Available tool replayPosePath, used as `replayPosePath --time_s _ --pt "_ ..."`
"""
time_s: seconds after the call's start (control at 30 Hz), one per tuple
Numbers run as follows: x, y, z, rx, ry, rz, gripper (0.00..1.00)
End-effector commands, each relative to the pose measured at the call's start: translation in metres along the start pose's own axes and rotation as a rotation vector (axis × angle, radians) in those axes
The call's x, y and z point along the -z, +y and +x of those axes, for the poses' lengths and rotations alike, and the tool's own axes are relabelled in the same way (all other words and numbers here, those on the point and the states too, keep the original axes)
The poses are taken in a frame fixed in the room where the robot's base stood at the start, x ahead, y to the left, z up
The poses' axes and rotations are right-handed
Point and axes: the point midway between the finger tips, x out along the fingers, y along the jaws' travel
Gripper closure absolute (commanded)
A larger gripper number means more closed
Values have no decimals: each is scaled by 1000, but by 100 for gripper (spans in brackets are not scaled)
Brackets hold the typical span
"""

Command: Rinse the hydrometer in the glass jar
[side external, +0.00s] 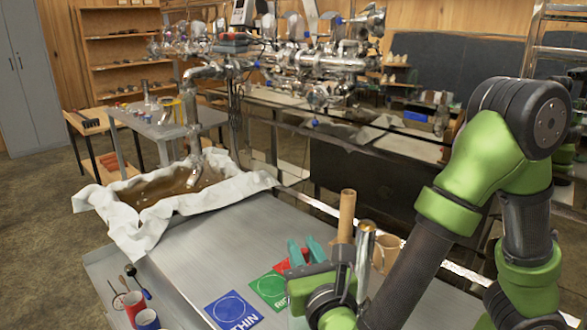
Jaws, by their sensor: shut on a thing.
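My gripper (306,250) is low over the right part of the metal work surface, its teal fingers pointing up and away from the camera. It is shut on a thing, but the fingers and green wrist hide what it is. I cannot make out the hydrometer or the glass jar. A tall brown cylinder (346,215) and a shiny metal cylinder (365,245) stand upright just right of the fingers.
A tan mug (385,252) stands right of the cylinders, partly behind my arm. A cloth-lined basin of brown liquid (165,189) is at the far left. A red cup (132,306) and a blue cup (147,320) stand front left. The metal surface (205,250) between is clear.

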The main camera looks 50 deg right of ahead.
Motion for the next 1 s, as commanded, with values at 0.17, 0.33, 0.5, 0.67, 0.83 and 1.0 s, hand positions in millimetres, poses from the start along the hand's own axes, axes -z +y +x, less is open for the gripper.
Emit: replayPosePath --time_s 0.17,0.33,0.5,0.67,0.83,1.0 --pt "3 0 0 -1 -1 1 97" --pt "1 0 0 0 -1 2 97" --pt "-4 0 0 1 -1 2 97" --pt "-7 0 0 0 0 2 97" --pt "-5 0 0 0 0 0 97" --pt "0 0 0 -1 0 -1 97"
